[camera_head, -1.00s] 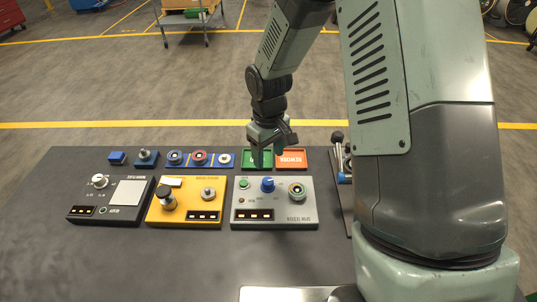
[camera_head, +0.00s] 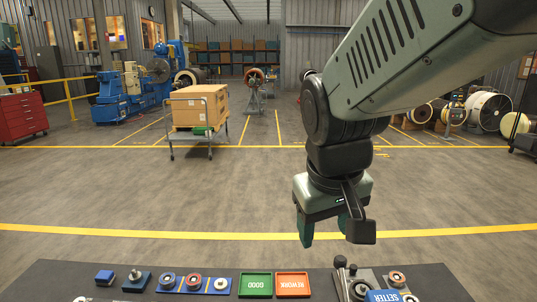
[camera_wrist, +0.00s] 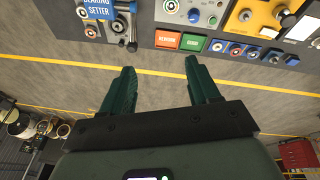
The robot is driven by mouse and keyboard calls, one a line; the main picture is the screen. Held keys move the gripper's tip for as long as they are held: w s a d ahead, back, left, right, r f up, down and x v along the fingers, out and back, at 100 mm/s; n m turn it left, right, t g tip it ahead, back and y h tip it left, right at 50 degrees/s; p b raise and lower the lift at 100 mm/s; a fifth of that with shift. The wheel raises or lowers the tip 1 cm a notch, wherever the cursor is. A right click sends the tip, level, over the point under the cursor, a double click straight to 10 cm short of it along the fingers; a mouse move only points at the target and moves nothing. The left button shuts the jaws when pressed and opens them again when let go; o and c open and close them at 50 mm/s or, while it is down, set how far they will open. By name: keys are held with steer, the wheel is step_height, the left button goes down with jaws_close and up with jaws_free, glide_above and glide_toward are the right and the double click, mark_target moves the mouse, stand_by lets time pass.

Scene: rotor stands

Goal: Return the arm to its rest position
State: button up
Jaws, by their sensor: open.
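My gripper (camera_head: 322,228) hangs fingers-down from my raised arm in the head view, above the far edge of the table. In the wrist view its two green fingers (camera_wrist: 158,90) are spread apart with only floor showing between them. Nothing is held. The fingers are clear of the table and of everything on it.
The dark table (camera_head: 62,284) carries a green GOOD tray (camera_head: 255,285), an orange REWORK tray (camera_head: 292,285), blue holders with rings (camera_head: 194,282) and a bearing setter (camera_head: 388,296). Control panels show in the wrist view (camera_wrist: 190,18). Open floor lies beyond the table.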

steer(key=s+d+r+m+t, duration=0.2)
steer(key=s+r, duration=0.2)
steer(key=s, duration=0.7)
steer(key=shift+s+r+m+y, duration=0.15)
steer(key=shift+r+m+y, duration=0.25)
steer(key=shift+d, duration=0.1)
